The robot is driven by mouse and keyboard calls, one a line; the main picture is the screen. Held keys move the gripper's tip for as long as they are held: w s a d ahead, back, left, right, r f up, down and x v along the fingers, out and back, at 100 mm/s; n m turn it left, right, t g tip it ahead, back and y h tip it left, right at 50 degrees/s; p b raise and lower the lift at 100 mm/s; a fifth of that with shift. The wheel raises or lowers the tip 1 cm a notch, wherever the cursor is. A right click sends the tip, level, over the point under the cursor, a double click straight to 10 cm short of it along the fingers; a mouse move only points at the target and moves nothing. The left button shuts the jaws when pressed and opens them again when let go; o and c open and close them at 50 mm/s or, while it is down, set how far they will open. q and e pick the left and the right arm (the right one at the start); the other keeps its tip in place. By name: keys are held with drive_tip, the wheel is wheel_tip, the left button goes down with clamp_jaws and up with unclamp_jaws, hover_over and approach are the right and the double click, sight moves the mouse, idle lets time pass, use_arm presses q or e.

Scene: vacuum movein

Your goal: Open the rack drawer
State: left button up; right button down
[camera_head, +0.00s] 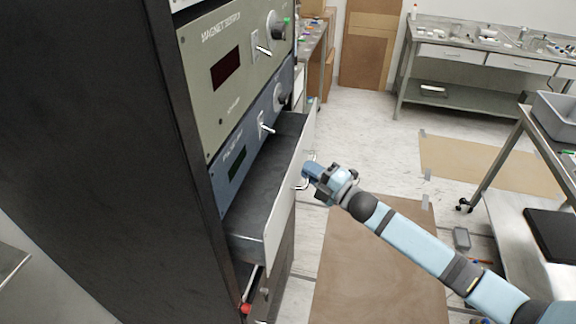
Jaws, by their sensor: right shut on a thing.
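The rack (110,130) is a tall dark cabinet on the left with instrument panels on its front. The rack drawer (262,190) stands pulled out below the blue panel, showing its grey inside and pale front. My right gripper (307,175) is at the outer side of the drawer front, shut on the drawer handle (301,186); the fingers hide part of the handle. My left gripper is out of view.
Above the drawer are a green-grey panel (236,70) and a blue panel (252,135) with knobs and switches. A cart with a grey bin (556,120) stands at right. A steel bench (470,50) is at the back. The floor between is mostly clear, with brown mats (375,265).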

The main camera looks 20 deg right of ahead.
drive_tip(key=s+d, duration=0.9)
drive_tip(key=d, duration=0.4)
drive_tip(key=shift+d, duration=0.2)
drive_tip(key=c, duration=1.3)
unclamp_jaws()
drive_tip(key=shift+o, duration=0.2)
drive_tip(key=b+v, duration=0.2)
drive_tip(key=v, duration=1.1)
drive_tip(key=shift+s+d+b, duration=0.25)
drive_tip(key=shift+s+b, duration=0.05)
drive_tip(key=shift+b, duration=0.05)
drive_tip(key=shift+f, duration=0.15)
